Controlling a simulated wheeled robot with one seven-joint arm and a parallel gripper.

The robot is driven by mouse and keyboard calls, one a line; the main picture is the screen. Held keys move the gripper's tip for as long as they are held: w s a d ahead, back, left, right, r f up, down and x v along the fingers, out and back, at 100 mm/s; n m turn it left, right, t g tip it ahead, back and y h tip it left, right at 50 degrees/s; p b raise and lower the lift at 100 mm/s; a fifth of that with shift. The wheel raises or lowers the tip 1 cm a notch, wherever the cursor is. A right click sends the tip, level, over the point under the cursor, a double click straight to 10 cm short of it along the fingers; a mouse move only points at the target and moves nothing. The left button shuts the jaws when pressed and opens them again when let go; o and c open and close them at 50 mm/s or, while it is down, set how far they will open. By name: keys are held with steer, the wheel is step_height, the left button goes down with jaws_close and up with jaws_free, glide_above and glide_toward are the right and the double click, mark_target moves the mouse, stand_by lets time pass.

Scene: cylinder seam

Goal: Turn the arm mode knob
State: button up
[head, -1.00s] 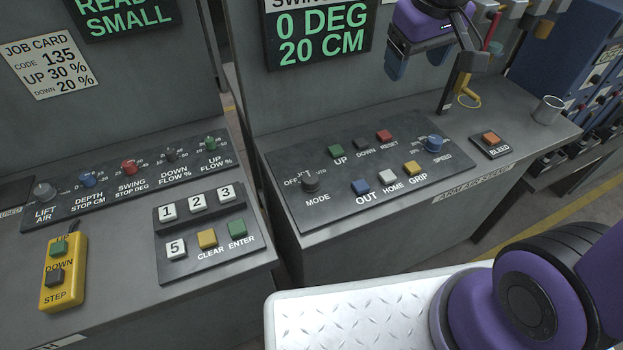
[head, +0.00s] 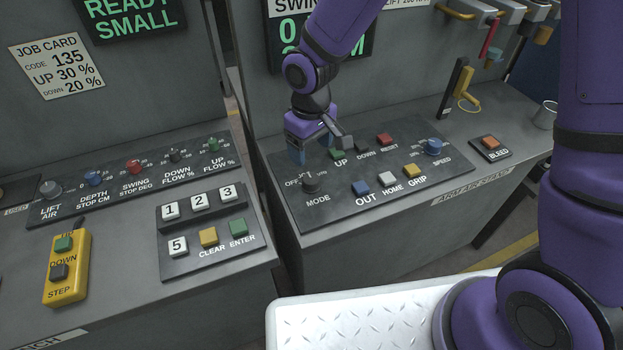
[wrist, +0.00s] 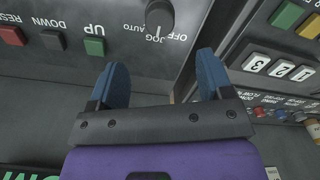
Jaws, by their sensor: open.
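The arm mode knob (head: 311,184) is a dark round knob at the left end of the dark control panel (head: 440,184), with OFF, JOG and AUTO marks around it. In the wrist view the knob (wrist: 159,14) shows at the top, just beyond the fingertips and between their lines. My gripper (head: 318,154) hangs above the panel's left back part, behind and above the knob. Its blue fingers, also seen in the wrist view (wrist: 160,72), are apart with nothing between them. In the head view my gripper partly hides the AUTO mark and the area by the UP button.
A green UP button (head: 338,154), a blue OUT button (head: 361,187) and other buttons sit right of the knob. A keypad (head: 205,262) and yellow step box (head: 67,285) lie on the left bench. A mug (head: 545,115) stands at far right.

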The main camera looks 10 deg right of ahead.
mark_target(311, 178)
step_height(311, 178, down, 11)
steer(key=shift+r, duration=0.2)
stand_by(0.3)
steer(key=shift+c, duration=0.4)
steer(key=c, duration=0.8)
steer(key=shift+c, duration=0.2)
steer(key=shift+n, duration=0.3)
steer(key=n, duration=0.3)
steer(key=shift+n, duration=2.6)
